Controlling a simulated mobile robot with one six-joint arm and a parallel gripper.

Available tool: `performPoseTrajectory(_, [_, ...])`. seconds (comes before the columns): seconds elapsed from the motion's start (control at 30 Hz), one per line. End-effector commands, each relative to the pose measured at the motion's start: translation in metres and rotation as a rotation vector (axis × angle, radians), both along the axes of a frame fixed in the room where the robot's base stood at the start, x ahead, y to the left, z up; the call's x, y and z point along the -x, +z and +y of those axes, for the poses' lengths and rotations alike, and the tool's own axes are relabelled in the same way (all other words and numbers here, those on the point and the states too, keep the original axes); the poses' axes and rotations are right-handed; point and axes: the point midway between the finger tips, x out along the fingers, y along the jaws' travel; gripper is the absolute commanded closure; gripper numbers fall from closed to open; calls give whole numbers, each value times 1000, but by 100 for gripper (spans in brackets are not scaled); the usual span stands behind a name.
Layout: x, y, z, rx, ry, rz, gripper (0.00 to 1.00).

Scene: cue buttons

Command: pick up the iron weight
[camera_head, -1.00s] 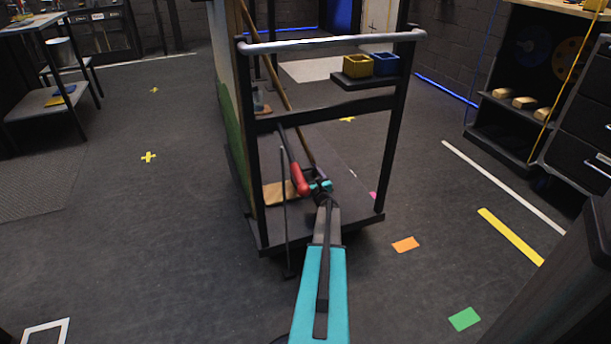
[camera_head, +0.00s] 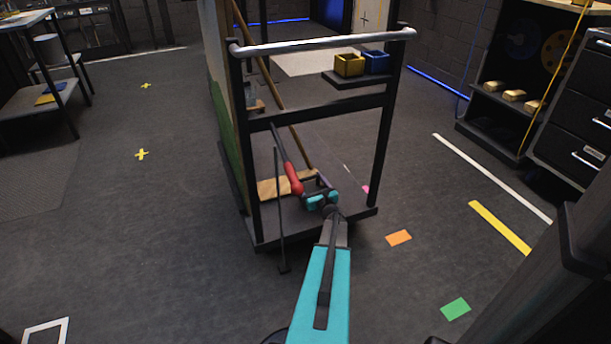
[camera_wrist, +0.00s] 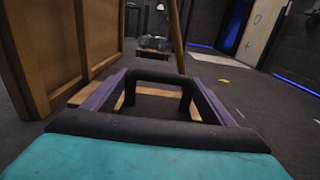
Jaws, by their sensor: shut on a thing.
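My gripper (camera_head: 321,200) is at the end of my teal arm, low inside the frame of the dark cart (camera_head: 318,232), just above its bottom deck. In the wrist view its purple fingers (camera_wrist: 158,92) stand apart, with a black arch-shaped handle between their tips. I take this handle to be the iron weight (camera_wrist: 153,77); its body does not show clearly. In the head view my gripper and wrist hide it.
A red-handled tool (camera_head: 293,180) leans just left of my gripper. A wooden board (camera_head: 273,188) lies on the deck. A thin dark rod (camera_head: 280,215) stands in front. Yellow and blue bins (camera_head: 349,66) sit on an upper shelf under the cart's grey bar (camera_head: 320,42).

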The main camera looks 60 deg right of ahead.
Motion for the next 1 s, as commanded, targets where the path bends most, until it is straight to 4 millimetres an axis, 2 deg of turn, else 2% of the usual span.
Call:
performPoseTrajectory(0.03, [7,8,6,4,1,-9,85])
performPoseTrajectory(0.3, [34,7,24,5,1,-9,85])
performPoseTrajectory(0.5, [46,6,34,4,2,-9,85])
performPoseTrajectory(1.0, [54,6,38,5,2,-10,85])
